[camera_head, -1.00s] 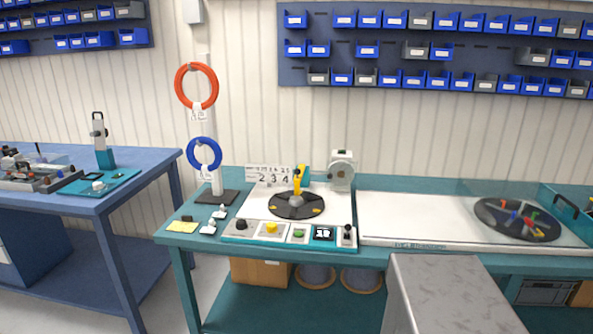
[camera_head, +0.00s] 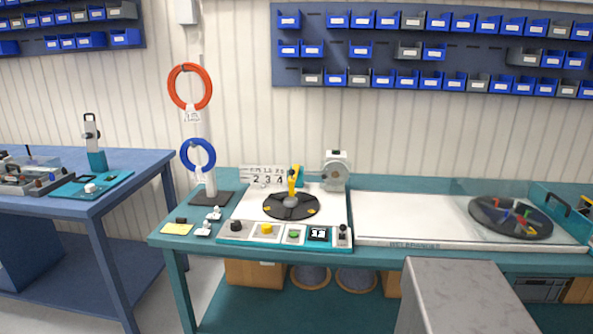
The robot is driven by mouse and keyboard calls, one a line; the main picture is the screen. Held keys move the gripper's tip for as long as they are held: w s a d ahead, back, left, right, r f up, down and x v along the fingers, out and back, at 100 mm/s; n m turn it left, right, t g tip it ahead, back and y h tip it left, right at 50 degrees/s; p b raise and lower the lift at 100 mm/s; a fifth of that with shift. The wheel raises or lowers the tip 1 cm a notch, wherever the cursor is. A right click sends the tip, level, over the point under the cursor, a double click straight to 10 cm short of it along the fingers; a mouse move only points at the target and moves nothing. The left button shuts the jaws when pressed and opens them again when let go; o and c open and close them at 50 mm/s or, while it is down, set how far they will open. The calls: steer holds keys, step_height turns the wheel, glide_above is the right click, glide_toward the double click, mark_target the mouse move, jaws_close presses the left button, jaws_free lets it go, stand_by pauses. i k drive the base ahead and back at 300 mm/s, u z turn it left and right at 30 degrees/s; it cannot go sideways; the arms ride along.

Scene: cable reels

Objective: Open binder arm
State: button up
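The teal workbench (camera_head: 200,240) in the middle carries a white panel with a dark round turntable (camera_head: 291,206). A yellow upright arm (camera_head: 292,181) with a teal part at its top stands by the turntable's centre. On the blue table at left, a grey upright piece on a teal base (camera_head: 96,157) stands on a teal mat. I cannot tell for sure which of these is the binder arm, or whether it is open. My gripper is not in view.
A control strip (camera_head: 280,233) with buttons and a small display lines the bench front. A stand left of it holds a red ring (camera_head: 190,87) and a blue ring (camera_head: 198,155). A grey block (camera_head: 460,290), perhaps part of me, fills the lower right foreground.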

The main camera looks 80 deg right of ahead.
mark_target(293, 172)
steer(key=z, duration=1.35)
steer(key=i, duration=0.6)
steer(key=u, duration=0.1)
steer(key=k, duration=0.6)
steer(key=u, duration=0.1)
